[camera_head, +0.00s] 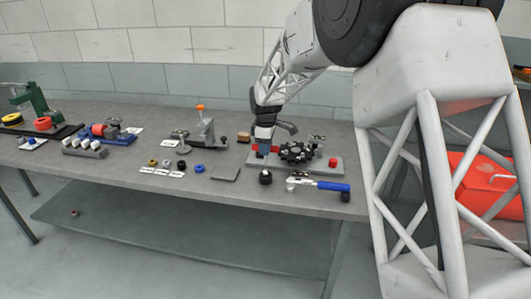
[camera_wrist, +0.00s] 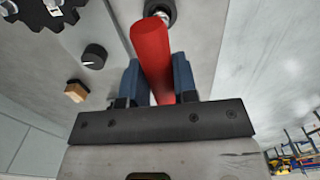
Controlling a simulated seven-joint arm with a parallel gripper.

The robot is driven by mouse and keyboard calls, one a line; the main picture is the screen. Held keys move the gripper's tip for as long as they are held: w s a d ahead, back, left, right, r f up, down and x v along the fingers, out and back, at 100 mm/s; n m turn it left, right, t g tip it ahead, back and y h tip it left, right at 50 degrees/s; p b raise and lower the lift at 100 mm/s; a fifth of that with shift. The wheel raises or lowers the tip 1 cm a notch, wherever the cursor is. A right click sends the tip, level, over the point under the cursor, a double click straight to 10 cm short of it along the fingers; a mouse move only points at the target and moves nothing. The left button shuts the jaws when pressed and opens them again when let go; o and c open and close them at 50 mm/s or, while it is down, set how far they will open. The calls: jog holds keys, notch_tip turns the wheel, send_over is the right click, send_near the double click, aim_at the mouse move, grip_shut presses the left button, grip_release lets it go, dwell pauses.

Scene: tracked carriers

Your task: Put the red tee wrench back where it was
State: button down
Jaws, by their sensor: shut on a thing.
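The red tee wrench shows in the wrist view as a red bar (camera_wrist: 152,45) between the two blue fingers of my gripper (camera_wrist: 158,82). In the head view my gripper (camera_head: 264,148) points down over the left part of a grey base plate (camera_head: 327,174). Small red ends of the wrench (camera_head: 274,149) show beside the fingers. My gripper is shut on the wrench. The wrench's lower part is hidden, and I cannot tell whether it touches the plate.
A black toothed wheel (camera_head: 297,152) sits on the plate, right of my gripper, with a small red piece (camera_head: 333,162) beyond it. In front lie a black round part (camera_head: 265,177) and a blue-handled tool (camera_head: 331,186). A clamp-like fixture (camera_head: 207,133) stands to the left.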

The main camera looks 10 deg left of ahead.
jog(key=shift+f, duration=1.2)
jog(key=c, duration=0.9)
grip_release()
notch_tip(320, 180, up, 12)
jog(key=shift+f, duration=0.1)
jog(key=shift+r, duration=0.2)
jog(key=shift+d, duration=0.1)
